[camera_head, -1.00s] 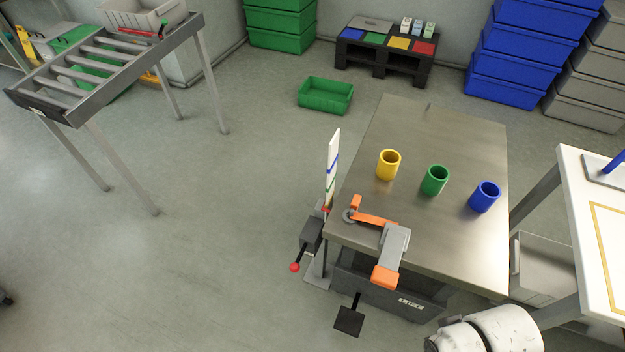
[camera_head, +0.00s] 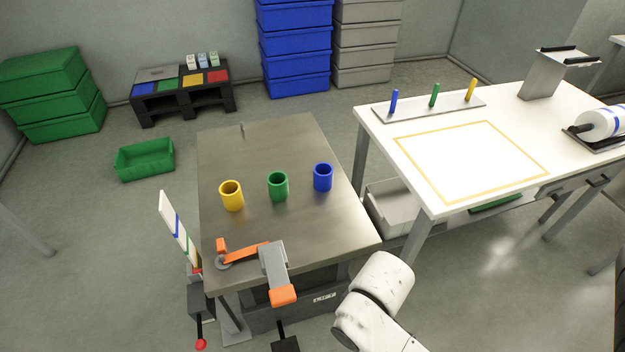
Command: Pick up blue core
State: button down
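The blue core (camera_head: 323,178) is an upright, open-topped hollow cylinder on the grey metal table (camera_head: 270,137). It is the rightmost of three cores, near the table's right edge. The green core (camera_head: 278,187) stands to its left and the yellow core (camera_head: 231,196) further left, all apart from each other. A white, scuffed part of my arm shows at the bottom, right of the table's front corner. My gripper is not in view.
An orange and grey clamp-like device (camera_head: 274,262) sits at the table's front edge. A white table (camera_head: 440,203) with a yellow outline and a rack of three coloured pegs (camera_head: 432,107) stands to the right. A green bin (camera_head: 145,160) lies on the floor at left.

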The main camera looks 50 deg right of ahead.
aim_at(323, 172)
jog(key=z, duration=1.8)
jog(key=l+u, duration=0.4)
jog(key=k+l+u, duration=0.1)
jog(key=u, duration=0.3)
jog(key=k+l+u, duration=0.1)
jog(key=l+u, duration=0.3)
jog(key=i+j, duration=0.1)
jog(key=i, duration=0.35)
